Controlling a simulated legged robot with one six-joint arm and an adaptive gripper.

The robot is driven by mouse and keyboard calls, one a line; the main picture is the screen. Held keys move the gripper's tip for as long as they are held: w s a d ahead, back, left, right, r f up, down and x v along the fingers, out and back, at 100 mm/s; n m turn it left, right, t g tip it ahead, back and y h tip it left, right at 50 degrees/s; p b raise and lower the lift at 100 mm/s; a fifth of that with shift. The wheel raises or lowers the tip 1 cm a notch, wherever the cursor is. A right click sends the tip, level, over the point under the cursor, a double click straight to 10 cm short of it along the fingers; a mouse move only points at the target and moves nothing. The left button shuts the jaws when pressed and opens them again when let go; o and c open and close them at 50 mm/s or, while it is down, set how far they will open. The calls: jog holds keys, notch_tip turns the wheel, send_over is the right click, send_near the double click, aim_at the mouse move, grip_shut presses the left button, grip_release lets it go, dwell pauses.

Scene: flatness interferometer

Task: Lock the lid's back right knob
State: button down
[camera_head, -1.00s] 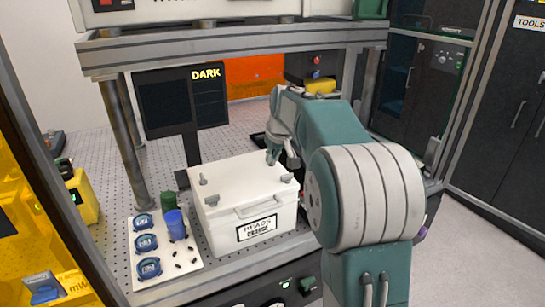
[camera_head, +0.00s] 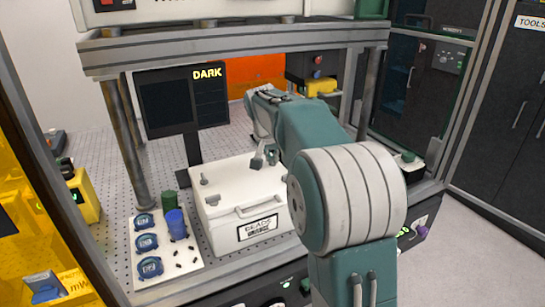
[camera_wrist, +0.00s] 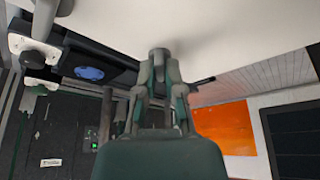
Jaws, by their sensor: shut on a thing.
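The white box labelled HEADS (camera_head: 262,228) stands on the perforated bench, with its white lid (camera_head: 232,187) on top. In the head view my gripper (camera_head: 263,156) points down at the lid's back right corner, shut on the back right knob (camera_head: 257,162). In the wrist view the fingertips (camera_wrist: 160,68) close around the grey knob (camera_wrist: 159,54) against the white lid surface (camera_wrist: 225,25). The two left knobs show, the back left (camera_head: 203,181) and front left (camera_head: 211,199). My arm hides the front right knob and the box's right side.
A white tray (camera_head: 185,262) with blue round items, a blue cup (camera_head: 176,224) and small dark pieces lies left of the box. A frame post (camera_head: 126,145) rises at left.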

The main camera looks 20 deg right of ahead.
jog(key=m, duration=0.2)
jog(key=m+g+h, duration=0.1)
jog(key=m, duration=0.1)
jog(key=shift+w+a+f+m+g, duration=0.1)
jog(key=shift+a+f+m+g, duration=0.05)
jog(key=shift+m+g, duration=0.15)
jog(key=m, duration=0.2)
jog(key=m+g, duration=0.1)
jog(key=m, duration=0.1)
jog(key=shift+w+g, duration=0.15)
jog(key=shift+g, duration=0.15)
jog(key=shift+m, duration=0.3)
jog(key=c, duration=0.8)
grip_release()
jog(key=shift+o, duration=0.2)
jog(key=shift+a, duration=0.1)
jog(key=shift+h, duration=0.3)
jog(key=v, duration=1.2)
jog(key=shift+w, duration=0.15)
